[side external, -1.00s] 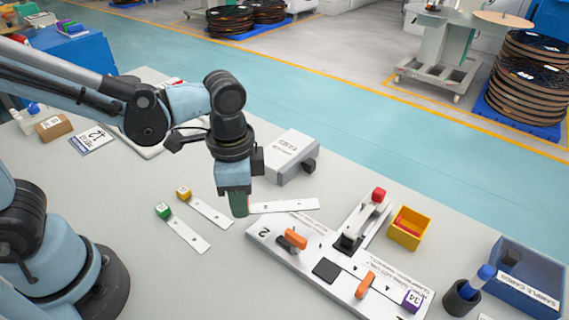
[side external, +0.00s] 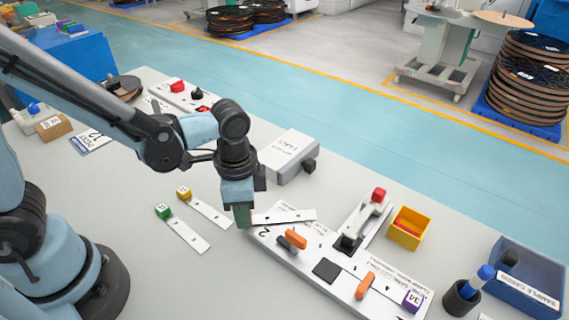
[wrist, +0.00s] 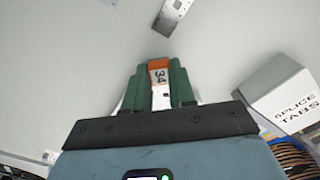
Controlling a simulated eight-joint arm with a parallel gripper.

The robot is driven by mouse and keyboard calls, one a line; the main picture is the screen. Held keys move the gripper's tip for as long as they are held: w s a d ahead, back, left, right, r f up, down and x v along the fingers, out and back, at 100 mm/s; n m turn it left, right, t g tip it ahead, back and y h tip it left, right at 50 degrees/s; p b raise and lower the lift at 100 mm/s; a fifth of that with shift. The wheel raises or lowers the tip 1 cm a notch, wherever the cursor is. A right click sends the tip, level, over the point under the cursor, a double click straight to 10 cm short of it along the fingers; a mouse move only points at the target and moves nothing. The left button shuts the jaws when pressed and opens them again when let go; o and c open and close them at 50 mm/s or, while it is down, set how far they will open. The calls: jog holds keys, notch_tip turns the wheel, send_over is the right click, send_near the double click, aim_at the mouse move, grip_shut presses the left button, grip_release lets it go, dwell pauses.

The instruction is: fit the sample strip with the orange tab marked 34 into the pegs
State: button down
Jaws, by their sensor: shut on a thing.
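My gripper (side external: 243,217) is shut on the orange tab (wrist: 159,73) marked 34, which shows between the green fingers in the wrist view. In the side view the fingers hide this tab. The white sample strip (side external: 285,216) reaches right from my gripper, over the back left edge of the fixture plate (side external: 263,235) marked 2. I cannot tell whether it touches the plate. The plate carries two orange levers (side external: 295,238) and (side external: 365,285), and a dark square pad (side external: 326,271). A strip with a purple tab (side external: 412,300), also marked 34, lies at its right end. Pegs are too small to make out.
Strips with a green tab (side external: 163,211) and a yellow tab (side external: 184,193) lie left of my gripper. A splice tabs box (side external: 290,156) stands behind. A red-knobbed device (side external: 364,220), yellow bin (side external: 409,228), pen cup (side external: 461,298) and blue box (side external: 528,277) stand right.

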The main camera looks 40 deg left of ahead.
jog(key=c, duration=0.9)
grip_release()
jog(key=shift+f, duration=0.1)
jog(key=shift+c, duration=0.2)
notch_tip(320, 180, up, 12)
jog(key=a+n+t, duration=0.7)
jog(key=a+n, duration=0.2)
jog(key=a, duration=0.2)
jog(key=shift+w+f, duration=0.2)
jog(key=shift+w, duration=0.05)
jog(key=shift+o, duration=0.3)
